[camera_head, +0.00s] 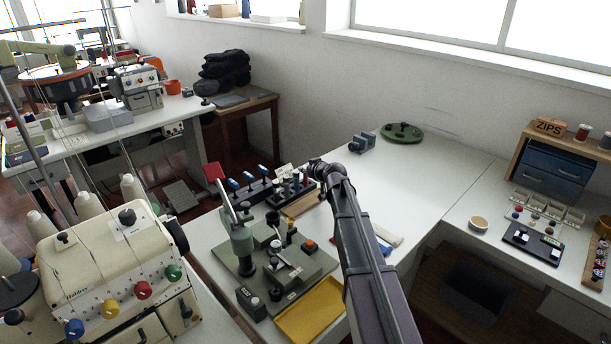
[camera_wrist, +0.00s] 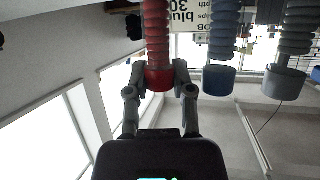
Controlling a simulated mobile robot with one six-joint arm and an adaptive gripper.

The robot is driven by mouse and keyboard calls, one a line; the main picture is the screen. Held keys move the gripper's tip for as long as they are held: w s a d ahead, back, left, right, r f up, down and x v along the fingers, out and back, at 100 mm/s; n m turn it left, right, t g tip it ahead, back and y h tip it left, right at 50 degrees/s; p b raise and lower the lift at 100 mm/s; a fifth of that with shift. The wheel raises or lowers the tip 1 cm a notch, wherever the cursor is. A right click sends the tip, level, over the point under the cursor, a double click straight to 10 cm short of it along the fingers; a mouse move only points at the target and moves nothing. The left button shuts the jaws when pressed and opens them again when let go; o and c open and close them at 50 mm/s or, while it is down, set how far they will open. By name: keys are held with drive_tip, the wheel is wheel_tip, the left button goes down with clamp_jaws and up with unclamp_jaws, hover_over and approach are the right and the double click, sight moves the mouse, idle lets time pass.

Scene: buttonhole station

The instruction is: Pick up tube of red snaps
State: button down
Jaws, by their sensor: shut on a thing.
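In the wrist view, a ribbed red tube (camera_wrist: 156,38) with a smooth red end stands between the two fingers of my gripper (camera_wrist: 159,80), which is shut on its end. A ribbed blue tube (camera_wrist: 223,40) and a ribbed grey tube (camera_wrist: 291,45) stand beside it, apart from the fingers. In the head view, my gripper (camera_head: 318,168) is at a small tube rack (camera_head: 302,203) behind the press. My arm and gripper hide part of the rack there, and I cannot make out the red tube.
A green-grey press (camera_head: 243,243) and a yellow tray (camera_head: 312,308) are in front of the rack. Blue-handled tools (camera_head: 248,179) stand to its left. A printed card (camera_wrist: 190,18) is behind the tubes. The white table (camera_head: 420,190) is mostly clear to the right.

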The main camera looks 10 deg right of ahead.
drive_tip(key=shift+r, duration=0.15)
wheel_tip(320, 180, up, 3)
drive_tip(key=p, duration=0.3)
drive_tip(key=shift+r+p, duration=0.2)
drive_tip(key=shift+p, duration=0.15)
drive_tip(key=s+d, duration=0.3)
drive_tip(key=s, duration=0.4)
drive_tip(key=s+d+r+p, duration=0.1)
drive_tip(key=s+d, duration=0.3)
drive_tip(key=s, duration=0.3)
drive_tip(key=shift+s+r, duration=0.15)
drive_tip(key=shift+s, duration=0.05)
drive_tip(key=shift+r, duration=0.1)
wheel_tip(320, 180, up, 26)
drive_tip(key=p, duration=2.6)
drive_tip(key=shift+p, duration=0.3)
drive_tip(key=shift+r, duration=0.1)
drive_tip(key=shift+a, duration=0.1)
